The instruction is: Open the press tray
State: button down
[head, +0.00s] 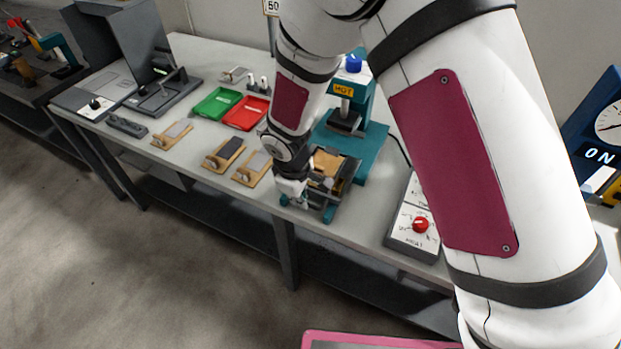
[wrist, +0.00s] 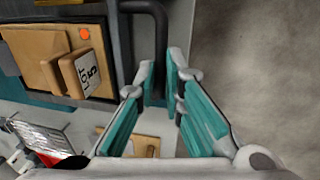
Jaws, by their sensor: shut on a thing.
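The teal press (head: 352,92) with a "HOT" label stands at the back of the bench. Its dark press tray (head: 347,182) lies in front of the press head, towards the bench's front edge. In the wrist view the tray (wrist: 112,40) holds a brown board with an orange dot and a tan block marked "LOT" (wrist: 88,72). The tray's dark bar handle (wrist: 160,28) runs between my teal fingertips. My gripper (wrist: 160,78) is shut on this handle; it also shows in the head view (head: 306,206). My wrist hides part of the tray there.
A control box with a red knob (head: 420,224) stands right of the press. Left of the tray lie several wooden fixtures (head: 225,154), a red tray (head: 245,112) and a green tray (head: 215,103). The floor (head: 150,260) before the bench is clear.

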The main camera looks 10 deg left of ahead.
jog(key=shift+s+a+p, duration=0.15)
jog(key=shift+s+a, duration=0.1)
jog(key=shift+s, duration=0.45)
jog(key=shift+s+a+p, duration=0.2)
jog(key=shift+s+a, duration=0.1)
jog(key=shift+s, duration=0.4)
jog(key=shift+s+a+p, duration=0.15)
jog(key=shift+s+a, duration=0.1)
jog(key=shift+s, duration=0.45)
jog(key=c, duration=1.7)
grip_release()
jog(key=r, duration=0.4)
jog(key=s+r, duration=0.1)
jog(key=r, duration=0.3)
jog(key=s+r, duration=0.1)
jog(key=r, duration=0.2)
jog(key=shift+a+r, duration=0.35)
jog(key=shift+r, duration=0.05)
